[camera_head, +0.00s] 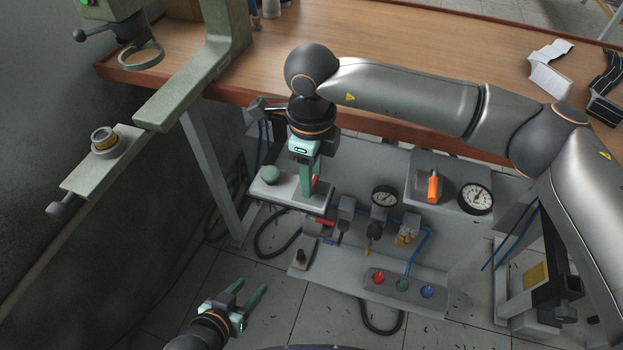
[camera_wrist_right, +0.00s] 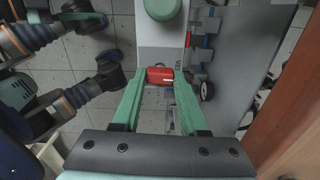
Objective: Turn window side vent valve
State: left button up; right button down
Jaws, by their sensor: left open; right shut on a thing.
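A red valve handle (camera_head: 314,182) is on the light grey block (camera_head: 290,190) at the left end of the pneumatic panel. It also shows in the right wrist view (camera_wrist_right: 160,75), between the green fingers. My right gripper (camera_head: 306,180) reaches down from above and is shut on this handle; its fingers partly hide it. A partly covered label starting with "VE" (camera_wrist_right: 187,50) shows beside the handle in the wrist view. My left gripper (camera_head: 252,295) is open and empty, low over the floor, apart from the panel.
A green knob (camera_head: 270,174) sits on the same block. An orange lever (camera_head: 433,187), gauges (camera_head: 384,196) and a box with coloured buttons (camera_head: 402,284) are to the right. The wooden tabletop (camera_head: 390,60) lies behind.

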pick_arm(q)
jog(key=shift+s+a+f, duration=0.2)
jog(key=shift+s+f, duration=0.2)
pick_arm(e)
jog(key=shift+n, duration=0.4)
pick_arm(q)
jog(key=shift+w, duration=0.1)
pick_arm(e)
jog(key=shift+c, duration=2.2)
grip_release()
jog(key=shift+r, duration=0.1)
pick_arm(q)
jog(key=shift+r, duration=0.2)
pick_arm(e)
notch_tip(320, 180, up, 12)
jog(key=shift+r, duration=0.2)
pick_arm(q)
jog(key=shift+d, duration=0.1)
